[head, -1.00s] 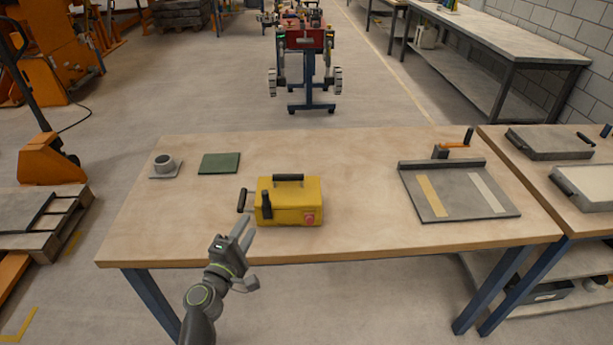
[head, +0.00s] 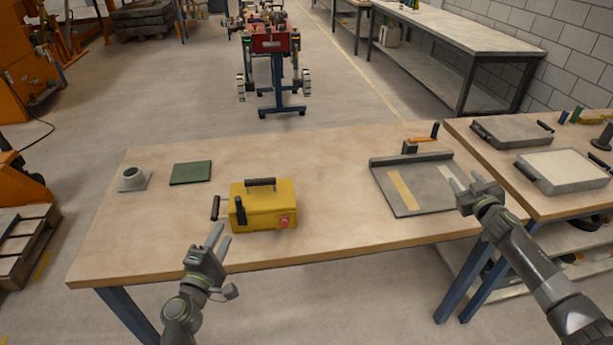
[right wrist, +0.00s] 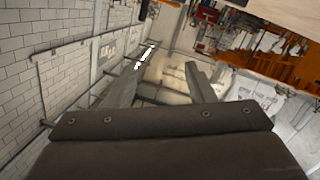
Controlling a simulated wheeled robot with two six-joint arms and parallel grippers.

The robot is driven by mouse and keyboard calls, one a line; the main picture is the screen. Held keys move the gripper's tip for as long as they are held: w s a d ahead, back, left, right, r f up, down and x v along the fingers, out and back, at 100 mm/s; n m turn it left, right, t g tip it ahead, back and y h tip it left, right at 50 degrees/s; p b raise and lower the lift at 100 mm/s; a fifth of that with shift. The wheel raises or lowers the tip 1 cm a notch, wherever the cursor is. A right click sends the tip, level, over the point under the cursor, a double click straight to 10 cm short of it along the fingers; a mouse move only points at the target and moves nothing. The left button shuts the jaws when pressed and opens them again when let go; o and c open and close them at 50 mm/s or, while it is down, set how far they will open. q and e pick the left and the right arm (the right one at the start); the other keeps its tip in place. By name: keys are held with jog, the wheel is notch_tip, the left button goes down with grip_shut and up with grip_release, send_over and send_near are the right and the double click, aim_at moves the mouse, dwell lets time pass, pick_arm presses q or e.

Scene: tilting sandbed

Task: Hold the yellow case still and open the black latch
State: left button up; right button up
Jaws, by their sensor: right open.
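The yellow case (head: 262,207) stands on the wooden table, left of the middle, with a black handle on its top and a red patch low on its front right. The black latch (head: 240,209) stands upright at the case's front left corner. Another black grip (head: 215,207) sticks out at its left side. My right gripper (head: 466,186) is open and empty near the grey board, far right of the case. The right wrist view shows its two parted fingers (right wrist: 160,85).
A grey tilted board (head: 412,200) with two strips lies at the table's right. A second table at right holds grey trays (head: 562,170). The table between case and board is clear.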

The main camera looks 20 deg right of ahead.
jog(key=w+a+f+m+g+h, duration=0.25)
jog(key=w+a+m+g, duration=0.35)
jog(key=w, duration=0.3)
jog(key=w+a+m+g+y, duration=0.2)
jog(key=w+a+g, duration=0.15)
jog(key=a, duration=1.05)
jog(key=s+a+r+n+g+y, duration=0.2)
jog(key=a+r, duration=0.1)
jog(key=a, duration=0.7)
jog(key=s+a+r+n+g+y, duration=0.1)
jog(key=a+r+g, duration=0.2)
jog(key=a, duration=0.6)
jog(key=s+a+r+n+g+y, duration=0.2)
jog(key=a+r, duration=0.1)
jog(key=a, duration=0.7)
jog(key=shift+h, duration=0.25)
notch_tip(320, 180, down, 17)
jog(key=shift+f, duration=0.2)
